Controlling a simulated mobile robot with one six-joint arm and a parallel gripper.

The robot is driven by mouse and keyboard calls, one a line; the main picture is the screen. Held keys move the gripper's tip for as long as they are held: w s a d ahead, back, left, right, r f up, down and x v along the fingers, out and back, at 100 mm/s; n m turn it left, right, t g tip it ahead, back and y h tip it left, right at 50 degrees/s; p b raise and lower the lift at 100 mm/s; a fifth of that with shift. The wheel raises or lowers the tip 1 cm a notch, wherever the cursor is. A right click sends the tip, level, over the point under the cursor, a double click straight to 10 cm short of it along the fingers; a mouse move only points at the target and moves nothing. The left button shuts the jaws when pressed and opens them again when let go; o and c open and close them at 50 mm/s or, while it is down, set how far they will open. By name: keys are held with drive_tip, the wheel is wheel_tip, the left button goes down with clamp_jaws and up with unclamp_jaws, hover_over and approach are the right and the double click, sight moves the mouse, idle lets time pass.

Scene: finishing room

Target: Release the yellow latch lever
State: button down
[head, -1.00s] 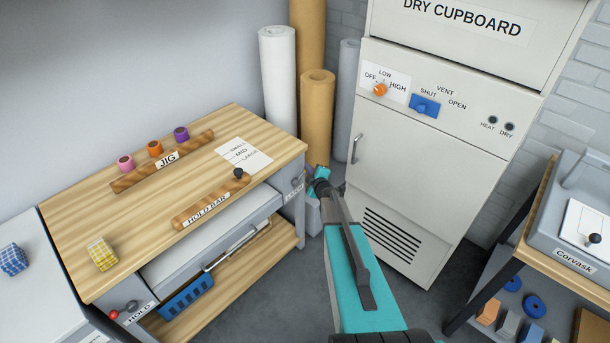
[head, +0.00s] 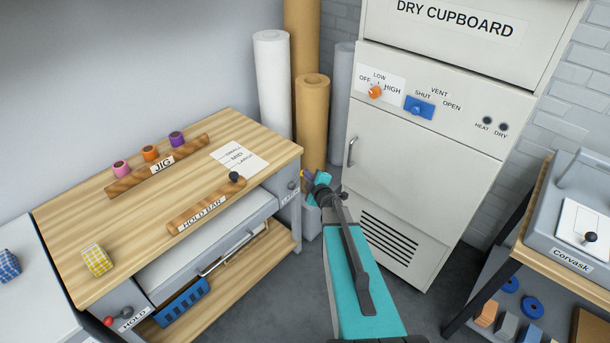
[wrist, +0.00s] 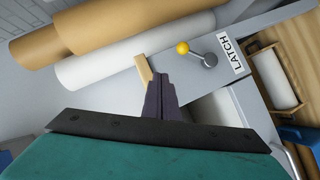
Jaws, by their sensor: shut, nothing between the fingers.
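The yellow latch lever has a yellow ball knob (wrist: 183,47) on a short arm from a round grey pivot (wrist: 209,59). In the wrist view it is on the grey bench panel, beside the LATCH label (wrist: 231,54). In the head view the pivot (head: 292,185) shows at the bench's right end, and a small yellow-orange spot by my gripper looks like the knob. My gripper (wrist: 160,80) has dark purple fingers, shut and empty. In the wrist view its tips are below and left of the knob, with a visible gap. Depth between them is hard to judge.
The wooden bench (head: 115,220) holds a jig, a hold bar and a yellow checked block (head: 97,259). White and tan rolls (head: 313,120) stand behind my gripper. The dry cupboard (head: 425,150) is to the right. Grey floor lies between bench and cupboard.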

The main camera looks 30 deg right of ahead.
drive_tip(key=shift+r+v, duration=0.25)
drive_tip(key=shift+v, duration=1.5)
drive_tip(key=shift+d, duration=0.25)
